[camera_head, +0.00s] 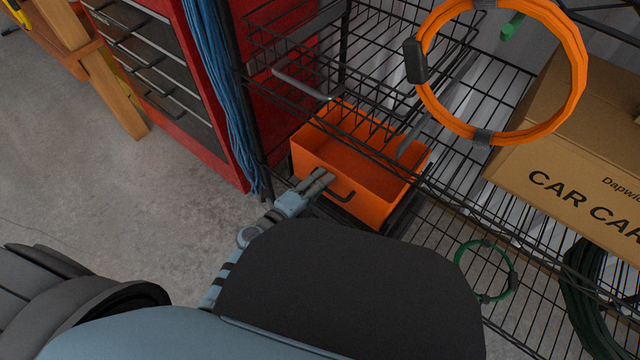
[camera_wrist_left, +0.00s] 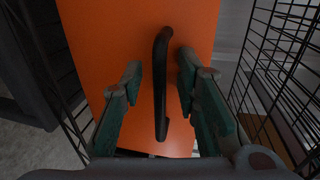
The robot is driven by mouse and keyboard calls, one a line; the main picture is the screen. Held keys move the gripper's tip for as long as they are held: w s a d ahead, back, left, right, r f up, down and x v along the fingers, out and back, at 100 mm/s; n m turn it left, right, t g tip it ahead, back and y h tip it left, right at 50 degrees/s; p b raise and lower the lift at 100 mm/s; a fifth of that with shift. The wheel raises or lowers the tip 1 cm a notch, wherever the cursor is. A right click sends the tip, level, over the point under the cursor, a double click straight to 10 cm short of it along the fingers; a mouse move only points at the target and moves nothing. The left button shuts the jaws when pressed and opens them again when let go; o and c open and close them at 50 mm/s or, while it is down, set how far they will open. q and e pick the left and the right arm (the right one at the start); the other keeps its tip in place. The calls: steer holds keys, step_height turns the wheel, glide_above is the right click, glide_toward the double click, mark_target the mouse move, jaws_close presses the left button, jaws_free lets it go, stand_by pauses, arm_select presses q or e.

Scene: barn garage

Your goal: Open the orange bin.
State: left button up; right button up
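The orange bin (camera_head: 375,208) is an open-topped drawer low in the black wire rack, below a wire basket. Part of its empty-looking inside shows. Its front carries a black bar handle (camera_head: 345,197). My left gripper (camera_head: 321,181) is at this front, by the handle. In the left wrist view, the bin's orange front (camera_wrist_left: 95,40) fills the middle and the black handle (camera_wrist_left: 161,110) runs up between the two fingers of my left gripper (camera_wrist_left: 160,70). The fingers are apart, one on each side of the handle, with gaps showing. My right gripper is not in view.
Wire baskets (camera_head: 290,40) hang above the bin. A red tool cabinet (camera_head: 220,130) with blue cords (camera_head: 212,75) stands at left. An orange cable coil (camera_head: 575,65) and a cardboard box (camera_head: 590,185) are at right. The concrete floor (camera_head: 100,190) at left is clear.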

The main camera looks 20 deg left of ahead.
arm_select(q)
jaws_close()
steer(key=shift+s, duration=0.1)
steer(key=s+a+f+b, duration=0.2)
steer(key=s+f+b, duration=0.1)
steer(key=s+f, duration=0.2)
steer(key=shift+s+a, duration=0.2)
steer(key=shift+s, duration=0.25)
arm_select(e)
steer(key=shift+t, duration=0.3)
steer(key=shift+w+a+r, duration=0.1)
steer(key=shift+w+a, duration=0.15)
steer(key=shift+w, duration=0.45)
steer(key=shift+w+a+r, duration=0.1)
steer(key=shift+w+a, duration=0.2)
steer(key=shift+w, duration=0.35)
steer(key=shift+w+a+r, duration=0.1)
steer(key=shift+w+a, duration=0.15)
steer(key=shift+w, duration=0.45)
